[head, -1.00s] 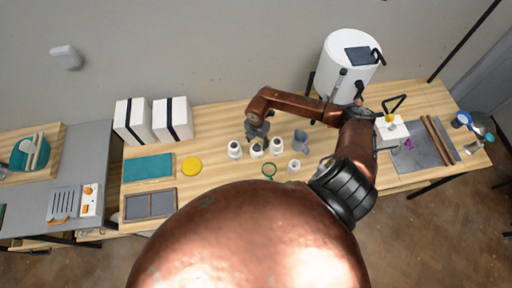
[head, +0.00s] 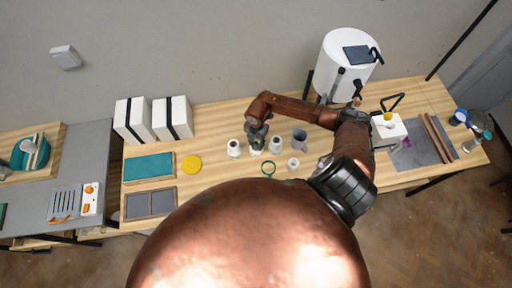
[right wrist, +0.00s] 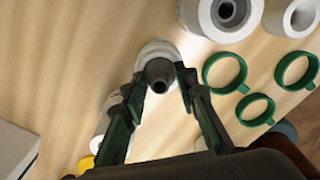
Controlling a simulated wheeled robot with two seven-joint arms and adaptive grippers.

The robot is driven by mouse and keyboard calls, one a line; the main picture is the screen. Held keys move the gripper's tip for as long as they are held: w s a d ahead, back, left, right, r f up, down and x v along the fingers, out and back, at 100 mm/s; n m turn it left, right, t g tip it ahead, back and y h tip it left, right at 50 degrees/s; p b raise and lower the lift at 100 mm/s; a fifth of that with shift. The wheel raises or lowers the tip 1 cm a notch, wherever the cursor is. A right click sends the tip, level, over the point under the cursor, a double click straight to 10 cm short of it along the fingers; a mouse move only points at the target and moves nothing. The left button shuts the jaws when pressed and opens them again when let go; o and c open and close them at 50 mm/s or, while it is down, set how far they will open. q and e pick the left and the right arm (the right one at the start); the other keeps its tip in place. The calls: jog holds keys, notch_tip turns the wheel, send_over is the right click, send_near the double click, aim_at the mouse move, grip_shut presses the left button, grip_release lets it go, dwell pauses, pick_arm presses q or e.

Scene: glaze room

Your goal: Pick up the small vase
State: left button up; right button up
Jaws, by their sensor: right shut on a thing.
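The small vase (head: 256,151) is pale with a grey neck and a dark round mouth, and stands in the middle of the wooden table. My right gripper (head: 258,140) is over it from above and hides much of it. In the right wrist view, the vase (right wrist: 158,52) sits between the two green-and-dark fingertips of my right gripper (right wrist: 160,85), which are shut on its neck. I cannot tell any gap between the vase and the table. My left gripper is not clearly in view.
White vessels stand close on the left (head: 234,148) and right (head: 276,145), with a grey pitcher (head: 299,138) beyond. A white kiln (head: 345,65) stands behind. A dark grey thing at the left edge is unclear.

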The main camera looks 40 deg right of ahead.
jog(key=shift+c, duration=0.5)
jog(key=shift+r, duration=0.15)
notch_tip(320, 180, up, 10)
jog(key=shift+f+b, duration=0.25)
jog(key=shift+b, duration=0.8)
jog(key=shift+c, duration=0.2)
jog(key=shift+w+r, duration=0.1)
